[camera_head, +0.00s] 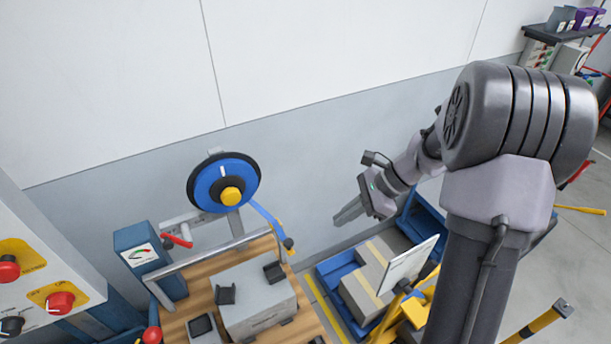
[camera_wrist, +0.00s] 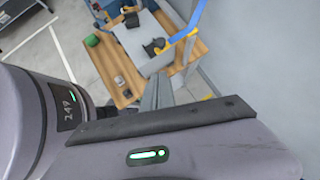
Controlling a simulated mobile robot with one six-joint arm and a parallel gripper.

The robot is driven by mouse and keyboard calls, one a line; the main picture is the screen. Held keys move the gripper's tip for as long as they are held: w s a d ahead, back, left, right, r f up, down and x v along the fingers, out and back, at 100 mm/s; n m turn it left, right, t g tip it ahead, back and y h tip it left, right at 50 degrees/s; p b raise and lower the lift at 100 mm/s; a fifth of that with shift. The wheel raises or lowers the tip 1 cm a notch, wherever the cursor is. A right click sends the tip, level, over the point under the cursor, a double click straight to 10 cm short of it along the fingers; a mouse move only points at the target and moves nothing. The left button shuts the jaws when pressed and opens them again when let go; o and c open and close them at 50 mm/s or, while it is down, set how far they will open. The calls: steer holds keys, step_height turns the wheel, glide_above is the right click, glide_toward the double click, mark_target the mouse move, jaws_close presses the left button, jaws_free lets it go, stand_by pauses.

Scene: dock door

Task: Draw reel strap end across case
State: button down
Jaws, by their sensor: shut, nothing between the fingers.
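The blue reel (camera_head: 212,186) with a yellow hub is mounted above the back of a wooden bench (camera_head: 185,309). Its blue strap (camera_head: 266,217) hangs down to the right and ends in a dark and yellow end piece (camera_head: 289,244) beside the bench's right edge. The grey case (camera_head: 256,299) stands on the bench, with black corner pieces on top. My gripper (camera_head: 339,220) is shut and empty, in the air to the right of the strap end and apart from it. The wrist view shows the gripper's fingers (camera_wrist: 157,88) near the case (camera_wrist: 138,42), and the strap (camera_wrist: 198,14) above.
A control panel (camera_head: 40,275) with red knobs stands at left. A blue box with a gauge (camera_head: 143,252) and a metal rail (camera_head: 215,256) border the bench. Cartons (camera_head: 365,293) in a blue holder and a white board (camera_head: 407,264) are at right. The wall is behind.

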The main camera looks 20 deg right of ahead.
steer(key=shift+w+d+f+m, duration=0.15)
steer(key=shift+d+f+m, duration=0.25)
steer(key=shift+d+m, duration=0.1)
steer(key=a+r+x, duration=0.2)
steer(key=x, duration=1)
steer(key=shift+w+a+f, duration=0.35)
steer(key=shift+w+f, duration=0.05)
steer(key=shift+w, duration=0.05)
steer(key=shift+a+b, duration=0.15)
steer(key=shift+b, duration=0.2)
